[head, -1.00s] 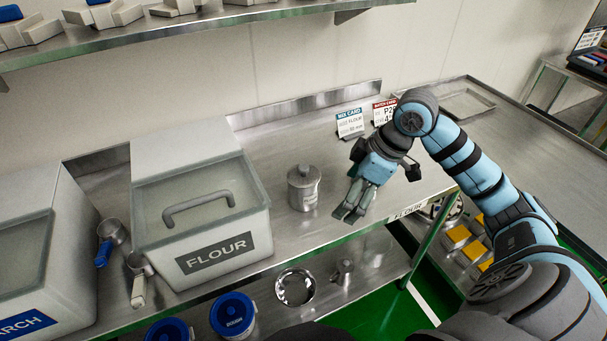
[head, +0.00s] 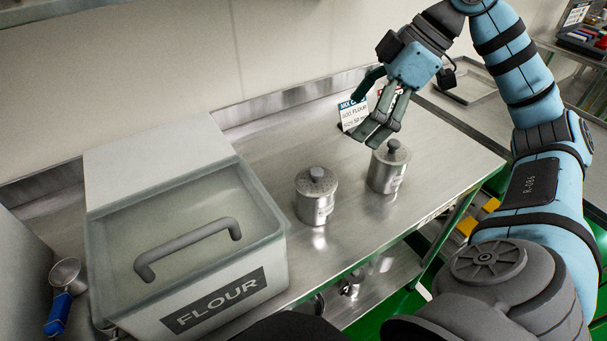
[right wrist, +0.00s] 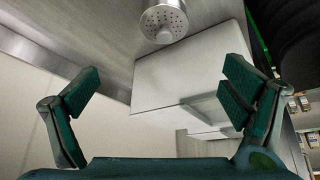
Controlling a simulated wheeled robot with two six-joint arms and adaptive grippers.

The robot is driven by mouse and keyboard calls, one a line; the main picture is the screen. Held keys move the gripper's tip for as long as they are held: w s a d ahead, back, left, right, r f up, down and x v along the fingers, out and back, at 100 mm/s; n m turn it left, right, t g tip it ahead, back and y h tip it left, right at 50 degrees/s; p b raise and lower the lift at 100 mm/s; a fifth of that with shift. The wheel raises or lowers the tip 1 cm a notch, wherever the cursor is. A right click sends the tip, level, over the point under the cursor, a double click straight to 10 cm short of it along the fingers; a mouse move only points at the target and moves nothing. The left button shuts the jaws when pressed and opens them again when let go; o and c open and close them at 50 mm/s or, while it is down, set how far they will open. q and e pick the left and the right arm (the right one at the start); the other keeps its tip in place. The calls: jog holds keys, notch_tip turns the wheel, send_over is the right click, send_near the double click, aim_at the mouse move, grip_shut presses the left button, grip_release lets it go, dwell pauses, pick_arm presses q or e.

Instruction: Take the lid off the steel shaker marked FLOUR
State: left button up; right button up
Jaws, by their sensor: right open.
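Two steel shakers with knobbed lids stand upright on the steel table in the head view. The left shaker (head: 316,200) is beside the flour bin; the right shaker (head: 386,172) is nearer the table's right end. Their small markings are too small to read, so I cannot tell which says FLOUR. Both lids are on. My right gripper (head: 376,138) is open and empty, its fingertips just above and left of the right shaker's lid, partly overlapping it in view. The right wrist view shows one shaker's perforated lid (right wrist: 163,22) at the top, beyond the spread fingers. My left gripper is out of view.
A large bin marked FLOUR (head: 215,303) with a handled lid stands left of the shakers. A scoop with a blue handle (head: 60,312) lies at far left. A mix card (head: 350,113) stands behind the gripper. The table's right end is clear.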

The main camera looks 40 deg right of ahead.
aim_at(318, 173)
jog(key=b+x, duration=0.1)
jog(key=x, duration=0.3)
jog(key=b+x, duration=0.2)
jog(key=x, duration=0.3)
jog(key=b+x, duration=0.1)
jog(key=x, duration=0.4)
jog(key=shift+s+a+f, duration=0.2)
jog(key=shift+s, duration=0.15)
jog(key=shift+w+a+f, duration=0.15)
jog(key=shift+w+f, duration=0.05)
jog(key=shift+f, duration=0.15)
jog(key=shift+s+r, duration=0.1)
jog(key=c, duration=1.2)
jog(key=shift+s+a+r, duration=0.1)
jog(key=shift+s, duration=0.1)
jog(key=c, duration=0.4)
jog(key=shift+c, duration=0.2)
